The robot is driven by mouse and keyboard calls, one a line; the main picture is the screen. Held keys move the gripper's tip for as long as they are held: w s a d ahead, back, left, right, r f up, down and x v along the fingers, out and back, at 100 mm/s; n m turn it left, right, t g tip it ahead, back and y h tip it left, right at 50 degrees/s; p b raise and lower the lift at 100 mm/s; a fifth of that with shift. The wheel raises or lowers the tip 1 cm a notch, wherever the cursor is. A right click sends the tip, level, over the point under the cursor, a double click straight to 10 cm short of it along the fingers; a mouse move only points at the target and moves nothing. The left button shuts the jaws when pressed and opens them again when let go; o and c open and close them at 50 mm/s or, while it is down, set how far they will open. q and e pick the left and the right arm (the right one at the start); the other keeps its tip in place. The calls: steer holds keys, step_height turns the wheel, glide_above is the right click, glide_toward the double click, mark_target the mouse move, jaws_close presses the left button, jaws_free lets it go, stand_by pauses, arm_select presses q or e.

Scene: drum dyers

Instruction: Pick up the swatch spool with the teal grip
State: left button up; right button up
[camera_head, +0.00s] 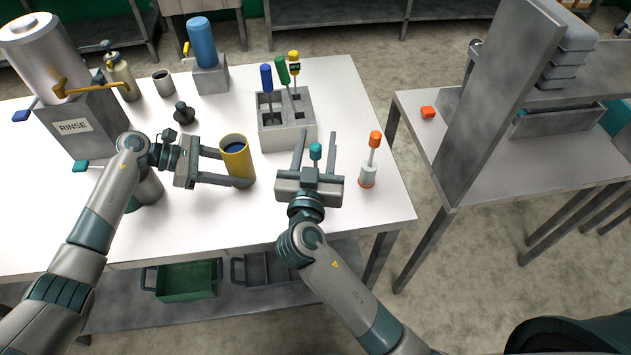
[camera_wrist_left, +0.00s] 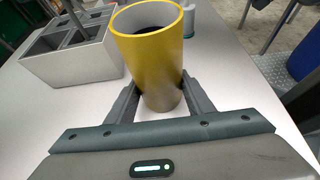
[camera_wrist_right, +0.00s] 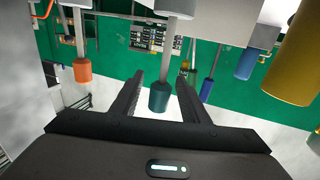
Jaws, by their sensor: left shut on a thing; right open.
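The swatch spool with the teal grip (camera_head: 315,151) is between the two open fingers of my right gripper (camera_head: 318,141); its lower part is hidden by the gripper in the head view. In the right wrist view, which looks upside down, the teal grip (camera_wrist_right: 159,97) hangs between the fingertips on a grey rod. I cannot tell whether a finger touches it. My left gripper (camera_head: 236,168) is shut on a yellow cup (camera_head: 237,158) with dark blue liquid in it. The left wrist view shows the yellow cup (camera_wrist_left: 150,50) upright between both fingers.
An orange-grip spool (camera_head: 374,140) stands upright right of my right gripper. A grey rack (camera_head: 288,135) behind holds blue, green and yellow-grip spools. A black stamp-like object (camera_head: 184,113) and a rinse tank (camera_head: 85,125) stand left. The table's front right corner is clear.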

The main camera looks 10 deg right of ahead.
steer(key=shift+w+d, duration=0.2)
steer(key=shift+w, duration=0.4)
jaws_close()
steer(key=shift+r, duration=0.1)
step_height(320, 180, up, 10)
stand_by(0.6)
stand_by(0.4)
